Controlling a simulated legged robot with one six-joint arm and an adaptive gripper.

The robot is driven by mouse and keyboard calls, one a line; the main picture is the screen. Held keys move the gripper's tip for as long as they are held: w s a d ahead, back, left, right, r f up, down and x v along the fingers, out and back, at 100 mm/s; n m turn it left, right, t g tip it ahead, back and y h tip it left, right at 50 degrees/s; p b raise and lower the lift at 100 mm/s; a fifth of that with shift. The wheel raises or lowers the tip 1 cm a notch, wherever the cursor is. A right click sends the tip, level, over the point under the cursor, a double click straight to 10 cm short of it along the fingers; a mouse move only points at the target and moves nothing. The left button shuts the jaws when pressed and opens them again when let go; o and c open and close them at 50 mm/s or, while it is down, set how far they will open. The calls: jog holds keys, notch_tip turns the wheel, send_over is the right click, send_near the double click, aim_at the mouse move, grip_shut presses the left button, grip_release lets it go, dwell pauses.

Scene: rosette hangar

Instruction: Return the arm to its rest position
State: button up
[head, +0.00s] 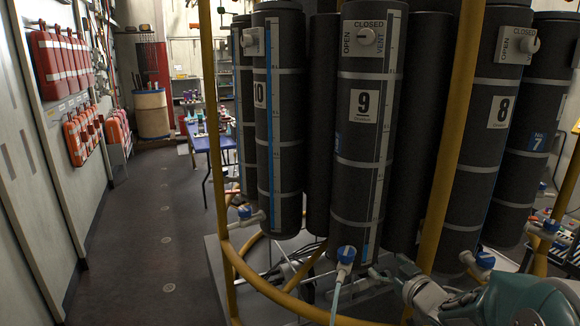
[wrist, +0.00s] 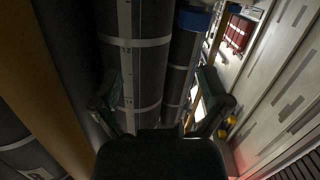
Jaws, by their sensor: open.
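My gripper (wrist: 160,88) shows in the wrist view with its two dark fingers spread apart, one on each side. I see nothing held between them. Behind the fingers stands a dark cylinder with pale bands (wrist: 133,42). In the head view, my teal and grey arm (head: 510,300) reaches in at the bottom right, low in front of the cylinder rack. I cannot make out the gripper's fingers clearly there.
Tall black cylinders numbered 10 (head: 285,120), 9 (head: 363,135) and 8 (head: 486,150) stand close to my arm inside a yellow tube frame (head: 462,120). Blue valves (head: 346,254) stick out low. Red canisters (head: 60,62) hang on the left wall. The left aisle floor (head: 140,240) is clear.

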jog(key=s+r+m+g+h, duration=0.45)
jog(key=s+h, duration=0.25)
jog(key=s, duration=0.3)
jog(key=s+a+f+g+y, duration=0.1)
jog(key=s+a+g, duration=0.1)
jog(key=s, duration=0.7)
jog(key=s+a+f+g+y, duration=0.1)
jog(key=s+a+g, duration=0.2)
jog(key=s, duration=0.6)
jog(key=a, duration=0.2)
jog(key=shift+s+a+m, duration=0.3)
jog(key=shift+m, duration=0.05)
